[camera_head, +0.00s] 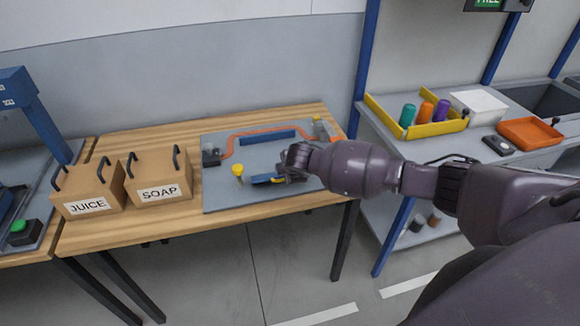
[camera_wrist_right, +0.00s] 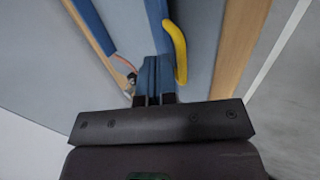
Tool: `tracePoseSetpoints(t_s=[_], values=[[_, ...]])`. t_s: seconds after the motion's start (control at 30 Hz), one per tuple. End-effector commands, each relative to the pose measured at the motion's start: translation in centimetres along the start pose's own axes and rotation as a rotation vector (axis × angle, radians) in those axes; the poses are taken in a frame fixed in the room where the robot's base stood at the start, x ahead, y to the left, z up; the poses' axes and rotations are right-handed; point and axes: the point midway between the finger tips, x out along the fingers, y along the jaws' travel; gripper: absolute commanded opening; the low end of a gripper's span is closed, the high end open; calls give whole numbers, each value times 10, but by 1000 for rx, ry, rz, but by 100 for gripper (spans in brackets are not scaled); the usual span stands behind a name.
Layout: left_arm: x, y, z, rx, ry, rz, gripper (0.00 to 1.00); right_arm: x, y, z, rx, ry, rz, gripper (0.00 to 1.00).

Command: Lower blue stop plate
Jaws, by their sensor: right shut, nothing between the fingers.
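A grey board (camera_head: 222,192) lies on the wooden table. On its near part is a blue plate (camera_head: 262,178) with a yellow handle (camera_head: 265,185) along its near side; I take this as the stop plate. My right gripper (camera_head: 281,177) is shut and empty, low over the board at the plate's right end, and hides part of it. In the right wrist view the gripper (camera_wrist_right: 154,97) points at the blue surface (camera_wrist_right: 155,25), with the yellow handle (camera_wrist_right: 177,50) beside it. I cannot tell whether the fingers touch the plate. My left gripper is not in view.
A longer blue bar (camera_head: 268,138) and an orange line (camera_head: 240,136) are at the board's back. A yellow knob (camera_head: 238,170) stands at its left. Boxes marked JUICE (camera_head: 88,190) and SOAP (camera_head: 158,177) stand left. A yellow tray (camera_head: 436,126) is on the right-hand bench.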

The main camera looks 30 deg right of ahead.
Motion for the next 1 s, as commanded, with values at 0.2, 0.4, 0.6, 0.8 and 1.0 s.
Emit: tracePoseSetpoints(t_s=[0.2, 0.4, 0.6, 0.8, 1.0], values=[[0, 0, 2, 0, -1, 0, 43, 7, -17, 0, 0, 1, 139, 0], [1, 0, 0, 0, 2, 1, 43, 11, -27, 0, 1, 1, 211, 0], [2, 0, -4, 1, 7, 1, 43, 16, -39, 0, 1, 0, 210, 0], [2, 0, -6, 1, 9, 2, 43, 20, -47, 0, 1, -1, 210, 0], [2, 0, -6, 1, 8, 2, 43, 22, -50, 0, 0, 0, 210, 0]])
